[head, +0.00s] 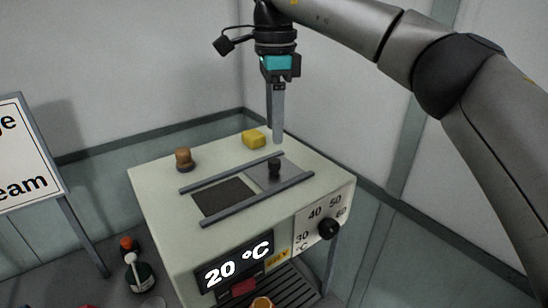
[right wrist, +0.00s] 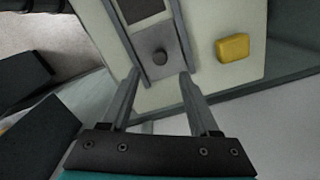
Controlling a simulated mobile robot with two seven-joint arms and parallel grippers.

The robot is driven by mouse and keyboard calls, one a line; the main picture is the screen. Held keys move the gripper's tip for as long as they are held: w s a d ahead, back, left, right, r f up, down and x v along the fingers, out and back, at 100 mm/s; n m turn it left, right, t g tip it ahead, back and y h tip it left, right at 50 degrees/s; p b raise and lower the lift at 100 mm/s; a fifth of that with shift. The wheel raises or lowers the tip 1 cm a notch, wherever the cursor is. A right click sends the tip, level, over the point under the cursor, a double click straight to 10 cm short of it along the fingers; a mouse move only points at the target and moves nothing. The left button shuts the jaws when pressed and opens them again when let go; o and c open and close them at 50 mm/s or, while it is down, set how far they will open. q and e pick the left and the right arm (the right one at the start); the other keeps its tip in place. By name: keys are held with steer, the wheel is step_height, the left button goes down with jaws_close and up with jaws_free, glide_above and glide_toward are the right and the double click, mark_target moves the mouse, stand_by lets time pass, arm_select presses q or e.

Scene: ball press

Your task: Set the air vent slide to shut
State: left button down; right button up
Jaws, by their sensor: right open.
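The air vent slide (head: 285,172) is a grey plate with a dark knob (head: 274,168), running between two rails on top of the pale press box (head: 160,196). It sits at the right end of the rails, and the dark vent opening (head: 222,197) shows uncovered to its left. My right gripper (head: 277,140) is above the back of the box, pointing down. In the right wrist view its two fingers (right wrist: 160,76) are apart and empty, with the slide's knob (right wrist: 159,57) beyond and between the fingertips. My left gripper is not in view.
A yellow block (head: 253,139) and a brown knob (head: 184,159) stand on the box top near the rails. The front has a display reading 20 °C (head: 236,267) and a black dial (head: 328,229). A sign (head: 25,150) stands at left, with bottles (head: 138,272) below.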

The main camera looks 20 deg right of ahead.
mark_target(273, 161)
step_height(273, 161, down, 8)
steer(key=shift+r+p, duration=0.1)
steer(key=shift+p, duration=0.3)
steer(key=shift+c, duration=0.2)
jaws_close()
stand_by(1.0)
steer(key=shift+a, duration=0.15)
